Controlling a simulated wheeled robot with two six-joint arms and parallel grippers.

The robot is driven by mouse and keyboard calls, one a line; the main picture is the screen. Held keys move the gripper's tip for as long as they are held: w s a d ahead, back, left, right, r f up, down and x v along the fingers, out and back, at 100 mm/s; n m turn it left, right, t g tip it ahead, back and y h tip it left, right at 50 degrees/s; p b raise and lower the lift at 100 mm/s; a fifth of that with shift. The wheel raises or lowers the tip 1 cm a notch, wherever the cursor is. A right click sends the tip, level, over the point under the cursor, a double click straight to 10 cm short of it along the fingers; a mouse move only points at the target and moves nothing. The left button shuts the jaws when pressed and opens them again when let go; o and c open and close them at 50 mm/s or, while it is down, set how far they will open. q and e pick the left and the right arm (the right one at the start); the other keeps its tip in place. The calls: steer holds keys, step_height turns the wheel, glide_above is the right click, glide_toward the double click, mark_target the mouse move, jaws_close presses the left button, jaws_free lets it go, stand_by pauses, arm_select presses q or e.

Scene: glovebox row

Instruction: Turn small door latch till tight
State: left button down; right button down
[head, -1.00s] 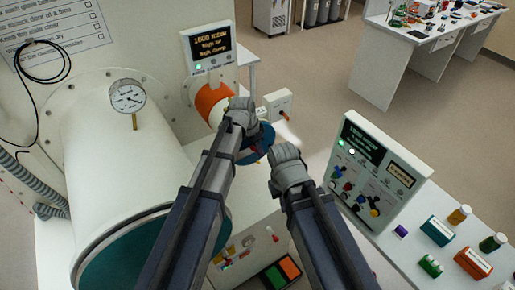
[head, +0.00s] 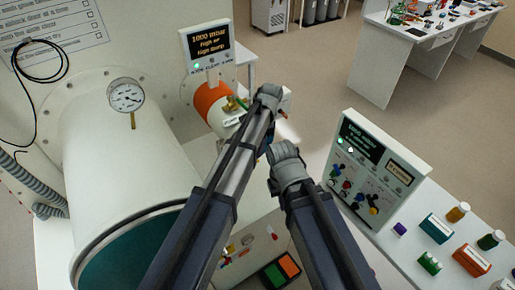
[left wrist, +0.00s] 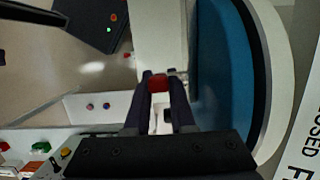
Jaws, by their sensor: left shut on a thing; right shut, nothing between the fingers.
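The small chamber (head: 210,105) with its orange band sticks out of the white wall in the head view. My left gripper (head: 268,95) is in front of it and hides most of its outer end. In the left wrist view, a blue round door (left wrist: 222,65) with a pale rim is at the right. There, the left gripper (left wrist: 158,92) is shut on a small red latch piece (left wrist: 158,84) beside the blue door's edge. My right gripper (head: 285,152) is shut and empty, just below and right of the left one in the head view.
A large white chamber (head: 125,165) with a gauge (head: 126,95) fills the left. A display (head: 207,43) reads 1000 mbar. A control panel (head: 375,170) with knobs stands right of my arms, with bottles and small boxes (head: 472,260) beside it.

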arm_select(q)
steer(key=c, duration=1)
jaws_free()
steer(key=shift+c, duration=0.2)
steer(key=shift+r, duration=0.1)
steer(key=p+v, duration=0.7)
